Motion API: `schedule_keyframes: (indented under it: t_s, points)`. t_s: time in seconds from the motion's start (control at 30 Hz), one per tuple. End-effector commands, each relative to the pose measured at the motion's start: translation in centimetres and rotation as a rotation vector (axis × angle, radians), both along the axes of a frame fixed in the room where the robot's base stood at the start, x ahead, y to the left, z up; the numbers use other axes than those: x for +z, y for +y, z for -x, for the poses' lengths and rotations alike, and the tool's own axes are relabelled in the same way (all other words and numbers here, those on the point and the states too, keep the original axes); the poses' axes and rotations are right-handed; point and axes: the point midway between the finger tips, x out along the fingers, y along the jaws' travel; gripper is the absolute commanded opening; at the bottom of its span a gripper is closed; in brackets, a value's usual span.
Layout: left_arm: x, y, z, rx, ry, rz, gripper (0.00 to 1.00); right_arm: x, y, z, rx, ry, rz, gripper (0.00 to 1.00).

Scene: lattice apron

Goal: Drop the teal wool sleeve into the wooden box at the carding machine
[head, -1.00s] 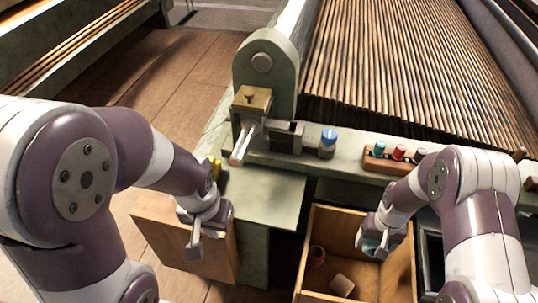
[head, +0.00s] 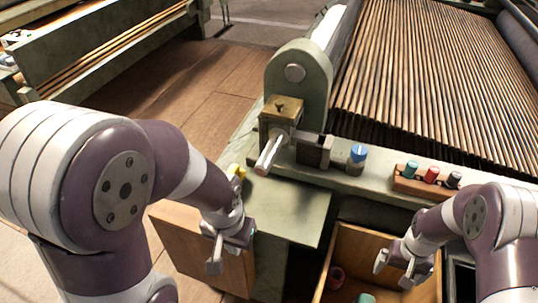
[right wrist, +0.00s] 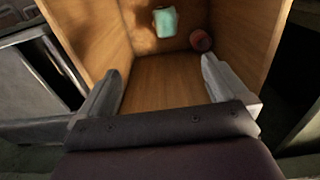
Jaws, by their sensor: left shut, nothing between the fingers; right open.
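The teal wool sleeve (head: 365,298) lies inside the wooden box (head: 364,250), cut by the bottom edge of the head view. In the right wrist view the teal sleeve (right wrist: 165,22) rests in the box (right wrist: 88,25), apart from my fingers. My right gripper (head: 394,271) is open and empty over the right part of the box. Its two spread fingers (right wrist: 160,75) show in the right wrist view with the box floor between them. My left gripper (head: 215,264) is shut and empty, in front of a wooden panel at the left.
A dark red piece (head: 336,277) also lies in the box. The green carding machine (head: 290,205) has a ledge with a blue-topped jar (head: 356,160) and a wooden rack (head: 420,190) of coloured spools. The wooden panel (head: 185,235) stands beside my left gripper. Floor (head: 185,100) is open behind it.

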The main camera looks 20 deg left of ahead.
Motion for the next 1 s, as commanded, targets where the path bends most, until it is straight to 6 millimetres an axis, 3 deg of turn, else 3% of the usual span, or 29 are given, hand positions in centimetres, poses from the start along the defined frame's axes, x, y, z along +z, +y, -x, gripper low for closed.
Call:
schedule_keyframes:
  t_s: [0.03,0.2,0.4,0.93,1.0]
  points:
    - [0.8,0.0,0.0,0.000,0.000,0.000,0.00,1.9,0.0,-0.2,0.000,-0.006,0.000,1.00]
    - [2.0,0.0,0.0,0.000,0.000,0.000,0.00,6.5,0.0,-0.1,0.000,-0.005,0.000,1.00]
    - [2.6,0.0,0.0,0.000,0.000,0.000,0.00,9.8,0.0,-0.1,0.000,-0.002,0.000,1.00]
    - [2.6,0.0,0.0,0.000,0.000,0.000,0.00,10.3,0.0,-0.2,0.003,-0.009,0.001,1.00]
    - [2.6,0.0,0.0,0.000,0.000,0.000,0.00,9.8,0.0,0.9,0.007,0.002,0.000,1.00]
